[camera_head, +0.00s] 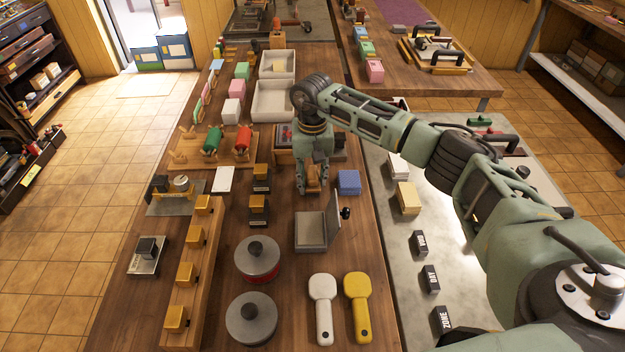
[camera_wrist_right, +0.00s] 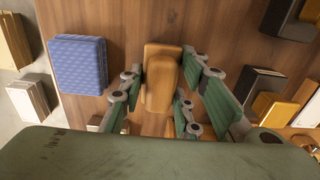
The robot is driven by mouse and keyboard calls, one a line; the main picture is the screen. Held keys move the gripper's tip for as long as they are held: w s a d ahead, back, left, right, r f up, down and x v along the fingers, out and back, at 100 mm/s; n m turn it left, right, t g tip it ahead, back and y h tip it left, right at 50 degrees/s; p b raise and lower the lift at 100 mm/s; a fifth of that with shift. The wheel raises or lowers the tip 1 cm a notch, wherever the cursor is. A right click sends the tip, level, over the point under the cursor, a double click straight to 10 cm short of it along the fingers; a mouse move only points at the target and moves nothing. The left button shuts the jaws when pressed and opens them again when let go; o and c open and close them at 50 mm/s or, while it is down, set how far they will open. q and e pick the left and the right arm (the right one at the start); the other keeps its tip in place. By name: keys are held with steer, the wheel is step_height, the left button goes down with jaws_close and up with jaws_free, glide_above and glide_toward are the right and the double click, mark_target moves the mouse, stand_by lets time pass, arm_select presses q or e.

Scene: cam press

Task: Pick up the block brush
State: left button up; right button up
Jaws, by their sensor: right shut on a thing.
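My right gripper (camera_head: 312,188) reaches down to the wooden table from the far side, in the middle of the head view. In the right wrist view its green-padded fingers are on both sides of a tan-brown wooden block brush (camera_wrist_right: 161,78), and it is shut on it. The brush has a rounded grip on a wider block. In the head view the fingers mostly hide the brush. Whether it touches the table cannot be told. My left gripper is not in view.
A blue block (camera_head: 348,182) stands close to the right of the gripper. An open grey box (camera_head: 311,231) lies just in front, and black-and-yellow blocks (camera_head: 260,178) stand to the left. White and yellow paddles (camera_head: 357,300) and round grey-lidded pots (camera_head: 257,258) are nearer.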

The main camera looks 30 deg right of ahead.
mark_target(312, 171)
steer(key=shift+r, duration=0.45)
step_height(312, 171, up, 2)
steer(key=shift+w+r+b, duration=0.1)
steer(key=shift+r+b, duration=0.15)
steer(key=shift+b, duration=0.6)
steer(key=s+d+r+b, duration=0.3)
steer(key=s+d+r, duration=0.2)
steer(key=d, duration=0.5)
step_height(312, 171, up, 3)
steer(key=shift+s+d+f, duration=0.2)
steer(key=shift+s, duration=0.05)
steer(key=o, duration=0.7)
steer(key=shift+c, duration=0.2)
steer(key=c, duration=0.5)
steer(key=shift+f, duration=0.1)
